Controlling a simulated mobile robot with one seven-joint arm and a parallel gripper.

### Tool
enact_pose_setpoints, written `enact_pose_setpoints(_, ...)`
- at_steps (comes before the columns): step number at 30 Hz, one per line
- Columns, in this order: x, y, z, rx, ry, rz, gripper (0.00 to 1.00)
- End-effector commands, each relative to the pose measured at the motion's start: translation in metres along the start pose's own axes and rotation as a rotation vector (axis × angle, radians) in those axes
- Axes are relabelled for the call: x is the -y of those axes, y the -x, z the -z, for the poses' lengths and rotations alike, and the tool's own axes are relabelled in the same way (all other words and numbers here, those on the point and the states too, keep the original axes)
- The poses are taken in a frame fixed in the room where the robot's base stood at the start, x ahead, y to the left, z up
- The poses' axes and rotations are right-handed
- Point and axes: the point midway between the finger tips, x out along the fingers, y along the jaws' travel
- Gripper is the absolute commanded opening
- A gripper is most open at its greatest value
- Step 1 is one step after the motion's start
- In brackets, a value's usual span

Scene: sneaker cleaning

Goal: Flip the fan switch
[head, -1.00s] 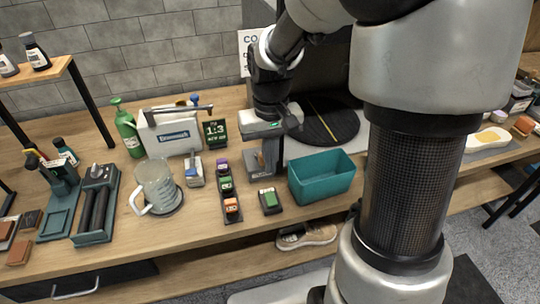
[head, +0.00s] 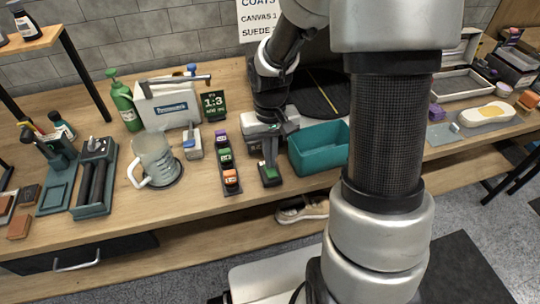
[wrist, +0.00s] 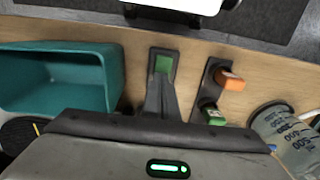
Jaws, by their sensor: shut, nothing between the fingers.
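A small dark switch box with a green rocker (head: 267,172) stands on the bench, left of the teal bin. Its green rocker also shows in the wrist view (wrist: 163,64). No label on it is readable. My gripper (head: 269,157) is shut and empty, with its fingers pointing down at the box's back edge. In the wrist view my gripper (wrist: 162,88) ends right by the green rocker; I cannot tell whether it touches. A dark strip with purple, green and orange blocks (head: 226,164) lies left of the box.
The teal bin (head: 312,165) stands close on the right of my gripper. A clear measuring jug (head: 155,162) stands on the left, and a green 1:3 sign (head: 213,104) behind. The wooden bench (head: 205,207) is bare in front of the strip.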

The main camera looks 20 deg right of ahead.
Motion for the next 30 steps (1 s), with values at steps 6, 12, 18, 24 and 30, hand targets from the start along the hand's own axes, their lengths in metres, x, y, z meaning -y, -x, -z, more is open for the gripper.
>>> enact_pose_setpoints(6, 0.000, -0.004, 0.002, 0.045, 0.000, 0.001, 0.00)
enact_pose_setpoints(12, 0.000, -0.003, 0.000, 0.046, 0.000, 0.001, 0.00)
enact_pose_setpoints(18, 0.000, -0.001, -0.008, 0.048, 0.000, 0.001, 0.00)
enact_pose_setpoints(24, 0.000, 0.001, -0.014, 0.047, 0.000, 0.001, 0.00)
enact_pose_setpoints(30, 0.000, 0.001, -0.014, 0.045, 0.000, 0.001, 0.00)
